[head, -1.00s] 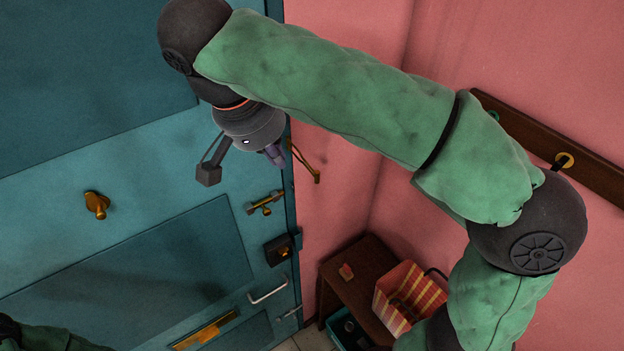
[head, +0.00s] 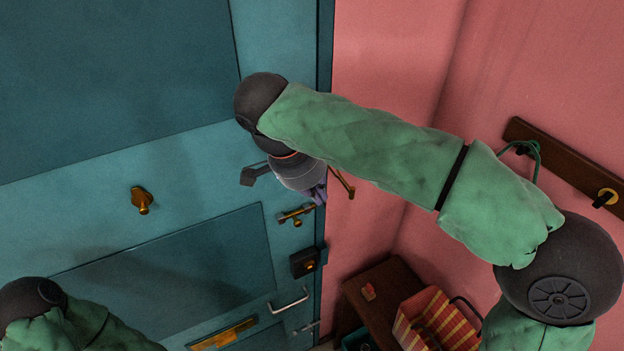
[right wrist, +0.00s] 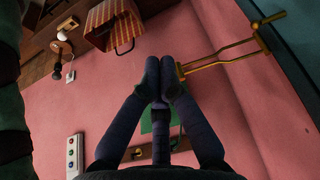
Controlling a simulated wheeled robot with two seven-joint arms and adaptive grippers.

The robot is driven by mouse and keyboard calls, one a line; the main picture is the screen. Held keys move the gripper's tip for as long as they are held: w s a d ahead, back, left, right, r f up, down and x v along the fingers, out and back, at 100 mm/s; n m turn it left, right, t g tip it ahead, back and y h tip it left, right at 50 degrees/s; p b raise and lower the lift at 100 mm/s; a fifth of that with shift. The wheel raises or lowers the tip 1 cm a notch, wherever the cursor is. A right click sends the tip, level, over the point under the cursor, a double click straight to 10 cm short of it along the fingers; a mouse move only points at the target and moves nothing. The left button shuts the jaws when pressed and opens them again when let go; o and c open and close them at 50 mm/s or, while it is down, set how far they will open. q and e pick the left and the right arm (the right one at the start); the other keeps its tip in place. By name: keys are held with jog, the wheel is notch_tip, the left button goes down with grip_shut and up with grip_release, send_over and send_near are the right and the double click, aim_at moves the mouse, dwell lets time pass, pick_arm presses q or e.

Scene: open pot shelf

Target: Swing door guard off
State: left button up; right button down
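The door guard is a brass swing bar (head: 343,184) at the right edge of the teal door (head: 90,235). It stands out by the pink wall beside the frame. In the right wrist view the bar (right wrist: 222,63) is a narrow loop running right to left, its free end at my fingertips. My right gripper (head: 319,193) has its fingers together. In the right wrist view the fingertips (right wrist: 163,82) lie right beside the bar's end; contact is unclear, and I see no bar between them. A brass fitting (head: 296,214) sits on the door below. My left gripper is out of view.
A dark lock box (head: 304,263), a pull handle (head: 289,301) and a brass knob (head: 142,200) project from the door. A striped basket (head: 438,322) stands on a wooden bench (head: 385,285) at lower right. A hook rail (head: 560,160) is on the right wall.

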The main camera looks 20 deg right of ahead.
jog(key=w+d+f+p, duration=0.1)
jog(key=d+f, duration=0.2)
jog(key=d, duration=0.2)
jog(key=shift+f, duration=0.15)
jog(key=shift+d, duration=0.1)
jog(key=shift+d+b, duration=0.4)
jog(key=shift+d, duration=0.45)
